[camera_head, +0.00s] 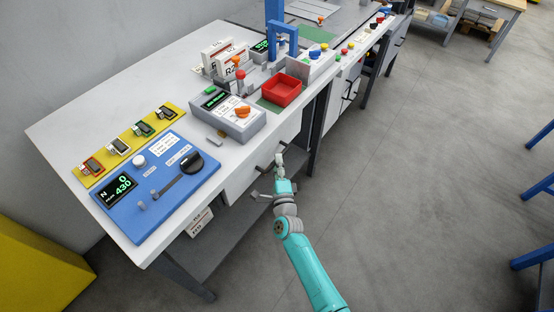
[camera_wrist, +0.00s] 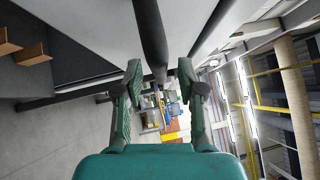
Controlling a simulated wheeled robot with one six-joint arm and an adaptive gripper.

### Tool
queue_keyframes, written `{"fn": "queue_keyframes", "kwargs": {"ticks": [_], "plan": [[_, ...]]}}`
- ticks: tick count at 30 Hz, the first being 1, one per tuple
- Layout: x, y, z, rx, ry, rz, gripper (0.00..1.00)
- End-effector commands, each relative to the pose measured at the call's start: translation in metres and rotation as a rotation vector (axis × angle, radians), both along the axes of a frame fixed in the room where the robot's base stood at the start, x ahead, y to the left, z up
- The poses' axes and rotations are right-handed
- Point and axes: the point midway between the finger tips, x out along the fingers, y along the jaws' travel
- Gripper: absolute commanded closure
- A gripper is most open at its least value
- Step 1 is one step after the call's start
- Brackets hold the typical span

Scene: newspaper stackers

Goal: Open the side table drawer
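The side table (camera_head: 75,115) is a long pale workbench on the left in the head view. Its white drawer front (camera_head: 240,178) is below the tabletop edge and looks about flush with the table. A dark drawer handle (camera_head: 264,168) shows on it, partly hidden by my arm. My gripper (camera_head: 277,171) is at the handle. In the wrist view, a dark bar (camera_wrist: 151,35), which looks like the handle, runs between the two green fingertips of my gripper (camera_wrist: 159,70). The fingers are apart, with gaps visible beside the bar.
On the tabletop are a blue control panel (camera_head: 150,190), a grey box with an orange knob (camera_head: 228,112) and a red tray (camera_head: 281,90). A lower shelf (camera_head: 235,232) and table legs are under the drawer. Grey floor (camera_head: 430,180) to the right is open; blue stool legs stand at the far right.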

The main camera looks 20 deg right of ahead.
Motion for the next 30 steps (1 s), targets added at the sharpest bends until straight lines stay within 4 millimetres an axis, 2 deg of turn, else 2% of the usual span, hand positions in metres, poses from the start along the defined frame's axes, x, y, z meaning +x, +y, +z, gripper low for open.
{"fn": "queue_keyframes", "kwargs": {"ticks": [6,15,17,20,30], "plan": [[0.015,-0.003,0.002,-0.002,0.000,-0.001,0.61],[0.017,-0.003,0.002,-0.002,0.001,0.000,0.61],[0.017,-0.003,0.002,-0.002,0.001,0.000,0.73],[0.017,-0.003,0.002,-0.002,0.001,0.000,0.98],[0.016,-0.004,0.002,-0.002,0.001,0.000,1.00]]}}
